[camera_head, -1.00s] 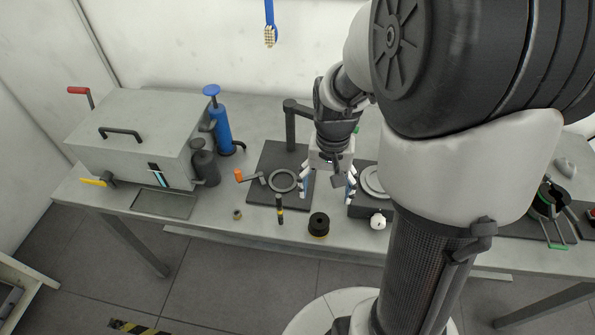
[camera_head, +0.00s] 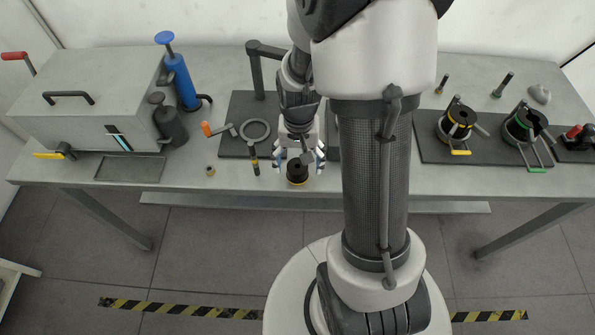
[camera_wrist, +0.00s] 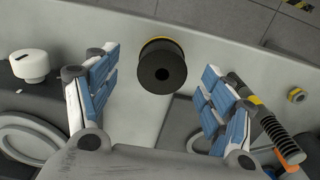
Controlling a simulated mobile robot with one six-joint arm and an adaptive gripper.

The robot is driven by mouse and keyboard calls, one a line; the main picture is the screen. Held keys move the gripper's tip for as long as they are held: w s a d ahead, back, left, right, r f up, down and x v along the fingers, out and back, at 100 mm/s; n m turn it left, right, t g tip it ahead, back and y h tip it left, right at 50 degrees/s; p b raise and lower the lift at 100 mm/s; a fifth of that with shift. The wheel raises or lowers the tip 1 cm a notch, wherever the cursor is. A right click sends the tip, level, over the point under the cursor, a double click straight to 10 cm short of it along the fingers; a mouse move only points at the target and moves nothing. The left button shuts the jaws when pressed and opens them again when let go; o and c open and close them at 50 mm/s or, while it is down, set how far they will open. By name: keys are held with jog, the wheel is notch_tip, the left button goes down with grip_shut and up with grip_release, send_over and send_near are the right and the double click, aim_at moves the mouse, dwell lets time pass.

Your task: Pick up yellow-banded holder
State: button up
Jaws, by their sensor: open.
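The yellow-banded holder (camera_head: 297,173) is a short black cylinder with a central hole and a yellow band. It stands near the table's front edge. In the wrist view the holder (camera_wrist: 162,68) shows from above, between and beyond the blue-padded fingers, with its yellow band partly visible. My gripper (camera_head: 299,164) is open and empty, above and just behind the holder, with one finger towards each side. No contact shows in the wrist view, where my gripper (camera_wrist: 160,62) frames the holder with clear gaps.
A slim black rod with a yellow band (camera_head: 255,162) stands close left of the holder. A small brass nut-like piece (camera_head: 210,170) lies farther left. A white knob (camera_wrist: 30,65) shows in the wrist view. Yellow- and green-handled fixtures stand on the right mat (camera_head: 430,150).

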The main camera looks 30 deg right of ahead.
jog(key=f, duration=0.1)
jog(key=f+b, duration=0.1)
jog(key=f, duration=0.2)
jog(key=shift+w, duration=0.25)
jog(key=shift+r, duration=0.1)
jog(key=shift+c, duration=0.4)
grip_shut()
